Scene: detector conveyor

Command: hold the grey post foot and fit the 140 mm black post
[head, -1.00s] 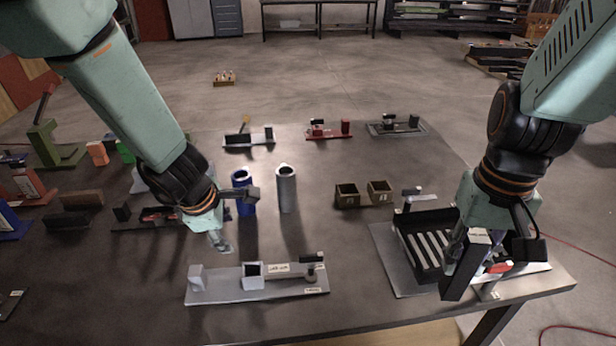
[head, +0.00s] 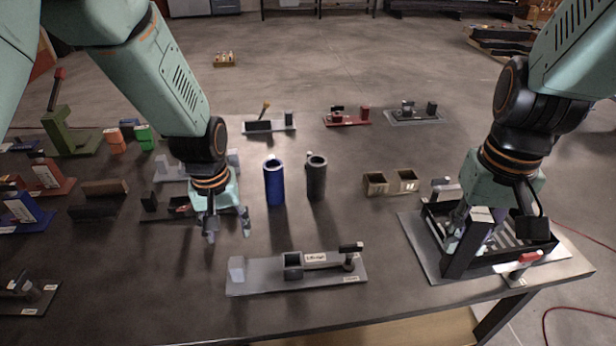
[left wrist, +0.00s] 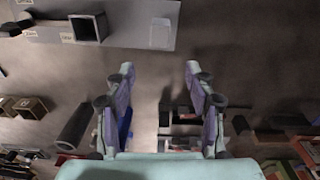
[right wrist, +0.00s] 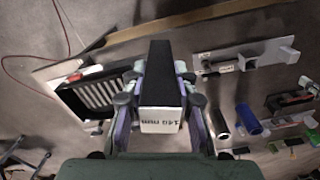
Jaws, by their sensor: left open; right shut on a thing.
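The 140 mm black post (right wrist: 165,75) is a square bar with a white label on its end. My right gripper (right wrist: 160,100) is shut on it and holds it above the black slatted tray; the post also shows in the head view (head: 461,250). The grey post foot (head: 292,268) is a square, open-topped socket on a grey plate at the front of the table. The socket also shows in the left wrist view (left wrist: 86,28). My left gripper (head: 228,232) is open and empty, behind and left of the foot and apart from it.
The grey plate (head: 262,283) also carries a pale block and a black-handled clamp. A blue cylinder (head: 274,184) and a dark cylinder (head: 317,180) stand behind it. The black tray (head: 512,262) lies at right. Two brown bins (head: 375,184) stand between. Table around the foot is clear.

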